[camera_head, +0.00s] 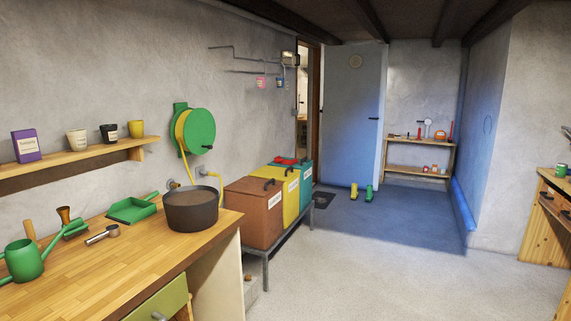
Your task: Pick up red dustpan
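A small red object (286,161) lies on top of the bins along the left wall, around the yellow and teal lids. It could be the red dustpan, but it is too small to tell for certain. A green dustpan (130,210) lies on the wooden workbench at the left, near the wall. Neither of my grippers is in view.
The wooden workbench (100,265) fills the near left, with a dark pot (191,211) and green watering can (24,259). Brown (255,213), yellow (291,199) and teal (306,184) bins stand beyond. The floor (390,270) is open in the middle and right.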

